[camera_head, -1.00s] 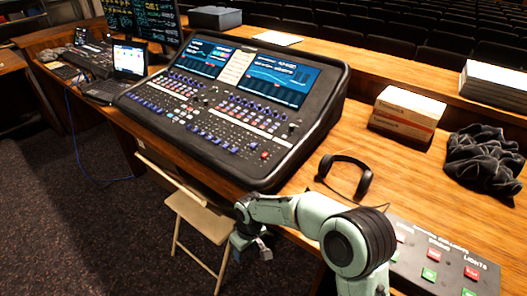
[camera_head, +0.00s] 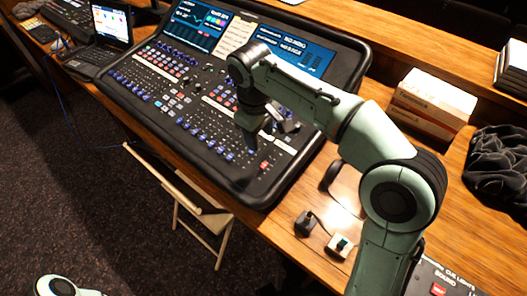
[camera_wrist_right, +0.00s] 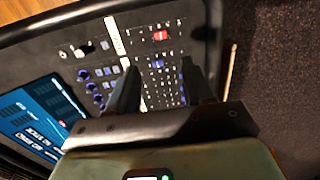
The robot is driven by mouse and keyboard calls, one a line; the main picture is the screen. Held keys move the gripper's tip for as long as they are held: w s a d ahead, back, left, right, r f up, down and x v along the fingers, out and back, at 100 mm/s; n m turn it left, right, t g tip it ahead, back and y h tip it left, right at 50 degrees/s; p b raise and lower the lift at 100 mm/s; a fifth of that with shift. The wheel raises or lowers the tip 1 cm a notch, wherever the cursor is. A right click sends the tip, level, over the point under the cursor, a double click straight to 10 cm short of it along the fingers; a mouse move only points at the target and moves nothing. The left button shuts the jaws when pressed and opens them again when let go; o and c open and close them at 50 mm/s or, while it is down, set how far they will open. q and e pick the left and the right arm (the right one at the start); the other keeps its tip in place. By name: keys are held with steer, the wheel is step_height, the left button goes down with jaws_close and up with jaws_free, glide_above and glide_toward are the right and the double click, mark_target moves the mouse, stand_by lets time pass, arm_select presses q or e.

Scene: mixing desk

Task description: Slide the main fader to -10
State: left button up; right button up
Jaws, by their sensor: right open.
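The mixing desk (camera_head: 150,110) stands on the wooden table, with rows of small faders and knobs on its panel. A red control (camera_head: 265,165) sits near its lower right corner and also shows in the right wrist view (camera_wrist_right: 160,35). I cannot tell whether it is the main fader, and scale marks such as -10 are too small to read. My right gripper (camera_head: 246,180) is above the desk's right part, left of the red control. In the right wrist view its two fingers (camera_wrist_right: 161,88) stand apart with nothing between them. My left gripper is out of view.
A laptop (camera_head: 108,35) stands left of the desk. Boxes (camera_head: 430,103) and a dark cloth (camera_head: 498,165) lie on the right. Small devices (camera_head: 306,222) and a button panel (camera_head: 445,280) are near the front edge. A folding chair (camera_head: 200,225) stands below.

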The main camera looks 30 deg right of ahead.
mark_target(264, 165)
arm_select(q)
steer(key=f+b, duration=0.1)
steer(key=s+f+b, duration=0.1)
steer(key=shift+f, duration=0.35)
arm_select(e)
steer(key=f, duration=0.8)
steer(key=d+f, duration=0.1)
steer(key=f, duration=0.3)
steer(key=shift+w+f, duration=0.1)
steer(key=shift+f, duration=0.15)
jaws_close()
steer(key=shift+w+d+r+p, duration=0.2)
steer(key=shift+d+p, duration=0.1)
steer(key=shift+d, duration=0.15)
steer(key=shift+w+d+r+p, duration=0.15)
steer(key=shift+d+p, duration=0.1)
steer(key=shift+d, duration=0.15)
steer(key=shift+f, duration=0.25)
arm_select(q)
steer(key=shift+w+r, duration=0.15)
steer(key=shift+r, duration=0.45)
arm_select(e)
jaws_free()
